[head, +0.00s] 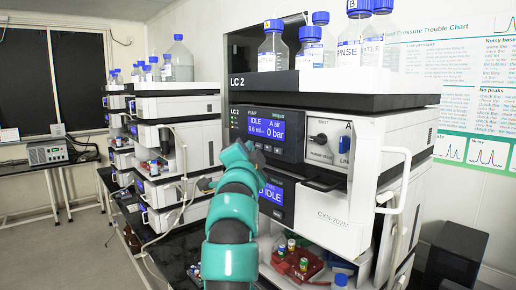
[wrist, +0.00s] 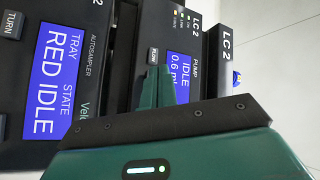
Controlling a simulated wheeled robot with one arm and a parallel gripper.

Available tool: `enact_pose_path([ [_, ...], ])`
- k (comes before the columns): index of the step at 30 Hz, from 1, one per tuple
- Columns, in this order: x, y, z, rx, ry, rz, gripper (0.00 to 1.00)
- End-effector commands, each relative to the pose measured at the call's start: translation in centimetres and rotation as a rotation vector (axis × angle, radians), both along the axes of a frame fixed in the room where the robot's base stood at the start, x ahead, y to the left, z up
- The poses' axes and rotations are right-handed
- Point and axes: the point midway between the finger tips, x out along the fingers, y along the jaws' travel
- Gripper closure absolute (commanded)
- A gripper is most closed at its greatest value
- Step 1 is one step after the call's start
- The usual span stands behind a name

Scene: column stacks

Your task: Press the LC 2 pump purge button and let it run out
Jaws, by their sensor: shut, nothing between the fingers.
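The LC 2 pump module (head: 290,135) is in the right-hand stack. Its blue display (head: 265,128) reads IDLE, 0.6 ml, A air and 0 bar. A row of small buttons (head: 267,148) lies below the display. In the wrist view the pump display (wrist: 180,80) is turned sideways, and a button marked FLOW (wrist: 152,55) shows just past my fingertips. My gripper (wrist: 156,70) is shut and empty, its tips close to the button row. Whether they touch the panel I cannot tell. The purge button's label is not readable; my fingers cover part of the row.
A purge valve knob (head: 320,139) and a white handle (head: 393,180) are on the stack's right. Bottles (head: 272,48) stand on top. Another stack (head: 165,140) stands at left.

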Motion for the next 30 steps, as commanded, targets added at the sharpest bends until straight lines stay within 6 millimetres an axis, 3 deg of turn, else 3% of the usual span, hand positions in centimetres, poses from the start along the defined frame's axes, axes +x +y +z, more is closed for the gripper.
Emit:
enact_pose_path([
  [30, 0.58, -0.81, -0.05, 0.000, 0.000, 0.000, 1.00],
])
